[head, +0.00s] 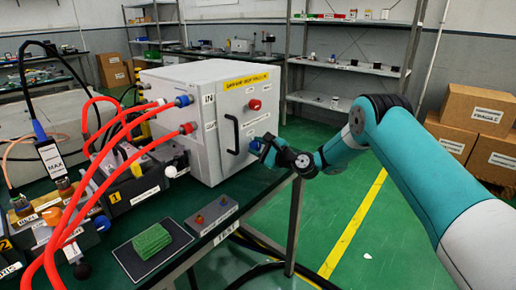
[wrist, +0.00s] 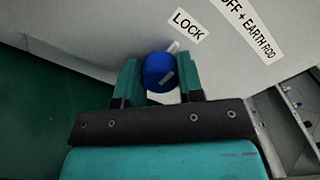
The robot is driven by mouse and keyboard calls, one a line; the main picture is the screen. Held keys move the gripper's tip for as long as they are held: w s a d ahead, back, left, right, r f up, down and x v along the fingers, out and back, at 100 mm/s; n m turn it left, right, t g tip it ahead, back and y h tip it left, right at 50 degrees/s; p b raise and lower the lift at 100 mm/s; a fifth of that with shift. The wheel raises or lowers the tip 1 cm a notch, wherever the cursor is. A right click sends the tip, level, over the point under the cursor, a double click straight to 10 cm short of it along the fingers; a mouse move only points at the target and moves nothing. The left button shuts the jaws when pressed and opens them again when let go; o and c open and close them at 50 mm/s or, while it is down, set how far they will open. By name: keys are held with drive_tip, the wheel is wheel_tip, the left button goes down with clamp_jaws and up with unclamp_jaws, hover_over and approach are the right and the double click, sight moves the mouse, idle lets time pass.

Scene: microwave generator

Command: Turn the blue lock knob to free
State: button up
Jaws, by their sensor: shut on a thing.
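The blue lock knob (wrist: 158,73) sits on the front of a grey cabinet, beside a label reading LOCK (wrist: 188,26). A pale mark shows on its face, and a small light pointer sticks out at its upper right. My gripper (wrist: 160,82) has its two teal fingers on either side of the knob, shut on it. In the head view, my gripper (head: 262,150) is at the lower right of the cabinet's front (head: 237,135) and largely covers the knob. I cannot read the knob's setting labels.
A black door handle (head: 231,134) and a red knob (head: 255,104) are on the same front. Red hoses (head: 90,165) run to the cabinet's left side. A green sponge-like block (head: 152,241) and a small box with buttons (head: 211,215) lie on the bench.

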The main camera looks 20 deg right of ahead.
drive_tip(key=shift+f, duration=0.15)
drive_tip(key=n+b, duration=0.3)
drive_tip(key=n, duration=0.1)
drive_tip(key=shift+f+b, duration=0.1)
drive_tip(key=shift+b, duration=0.2)
drive_tip(key=n+b, duration=0.5)
drive_tip(key=shift+f+n, duration=0.1)
drive_tip(key=shift+n, duration=0.2)
drive_tip(key=n+b, duration=0.4)
drive_tip(key=shift+b, duration=0.3)
drive_tip(key=n+b, duration=0.3)
drive_tip(key=n, duration=0.1)
drive_tip(key=shift+b, duration=0.35)
drive_tip(key=shift+r, duration=0.2)
drive_tip(key=o, duration=0.9)
